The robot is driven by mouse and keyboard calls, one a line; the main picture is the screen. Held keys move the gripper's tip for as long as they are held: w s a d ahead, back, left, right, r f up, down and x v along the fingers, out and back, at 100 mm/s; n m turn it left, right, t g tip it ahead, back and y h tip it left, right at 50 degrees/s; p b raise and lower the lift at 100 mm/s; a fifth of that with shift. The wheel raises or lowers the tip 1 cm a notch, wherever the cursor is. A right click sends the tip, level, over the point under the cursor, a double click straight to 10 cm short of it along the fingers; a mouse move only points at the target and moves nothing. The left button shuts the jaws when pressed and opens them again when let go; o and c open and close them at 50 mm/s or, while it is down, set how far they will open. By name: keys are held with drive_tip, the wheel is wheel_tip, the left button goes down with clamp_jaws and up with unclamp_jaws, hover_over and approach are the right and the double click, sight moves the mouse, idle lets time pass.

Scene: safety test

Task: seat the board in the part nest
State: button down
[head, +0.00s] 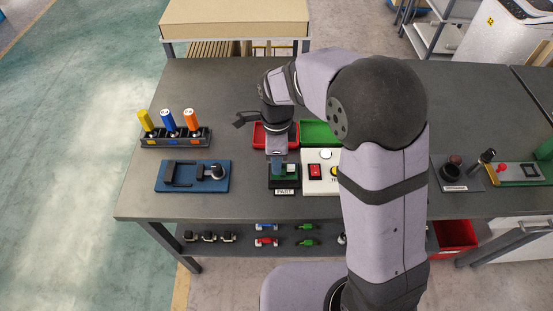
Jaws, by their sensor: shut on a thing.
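The part nest (285,183) is a dark block with a white "PART" label on its front, near the front middle of the table. My gripper (279,169) points down right over the nest and is shut on the board. The board (291,170) shows as a small green patch at the nest's top, partly hidden by my gripper. I cannot tell whether it rests in the nest or is held just above it.
A white panel (316,186) with a red button stands close right of the nest. Red (262,141) and green (318,127) trays lie behind. A blue fixture (176,187) and a holder (173,141) with coloured-handled tools are at left. Bare table lies between fixture and nest.

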drive_tip(key=shift+f, duration=0.15)
drive_tip(key=c, duration=1.2)
unclamp_jaws()
drive_tip(key=shift+r+p, duration=3.3)
drive_tip(key=shift+r, duration=0.25)
